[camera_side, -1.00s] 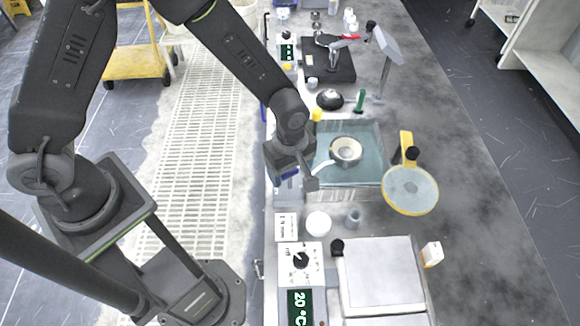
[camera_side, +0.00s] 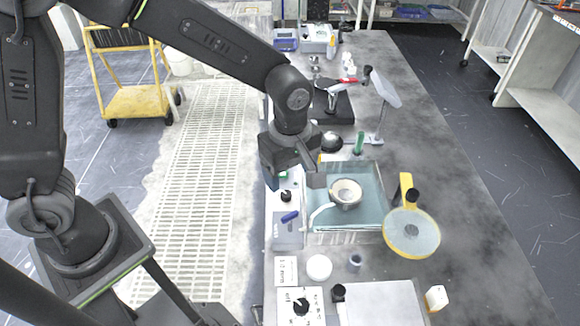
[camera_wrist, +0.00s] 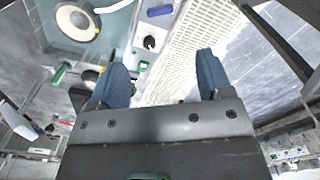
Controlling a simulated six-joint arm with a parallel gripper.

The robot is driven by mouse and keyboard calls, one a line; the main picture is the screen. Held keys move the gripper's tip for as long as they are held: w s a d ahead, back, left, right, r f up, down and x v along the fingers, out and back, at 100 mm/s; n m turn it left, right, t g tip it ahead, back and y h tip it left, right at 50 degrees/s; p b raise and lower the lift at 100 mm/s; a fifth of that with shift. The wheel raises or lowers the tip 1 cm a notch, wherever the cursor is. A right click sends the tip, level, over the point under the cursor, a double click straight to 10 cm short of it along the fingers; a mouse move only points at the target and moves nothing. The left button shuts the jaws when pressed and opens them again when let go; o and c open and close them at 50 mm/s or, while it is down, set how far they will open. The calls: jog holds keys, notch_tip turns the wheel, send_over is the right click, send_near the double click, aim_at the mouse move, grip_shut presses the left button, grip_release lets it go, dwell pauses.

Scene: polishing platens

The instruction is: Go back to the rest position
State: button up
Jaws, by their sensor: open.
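My gripper (camera_side: 296,172) hangs in the air over the left edge of the bench, beside the clear water bath. In the wrist view my gripper (camera_wrist: 162,78) shows two blue fingers spread wide apart with nothing between them. The water bath (camera_side: 368,216) holds blue liquid and a pale ring-shaped platen (camera_side: 346,192). The bath (camera_wrist: 112,42) and the platen (camera_wrist: 78,22) also show at the upper left of the wrist view, apart from the fingers.
A yellow-rimmed round disc (camera_side: 411,233) stands right of the bath. A hotplate (camera_side: 384,302) is at the front. A lamp-like stand (camera_side: 382,92) and a black device (camera_side: 338,104) are behind. A yellow cart (camera_side: 130,88) stands on the floor at the left.

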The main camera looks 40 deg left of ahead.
jog(key=shift+r, duration=0.35)
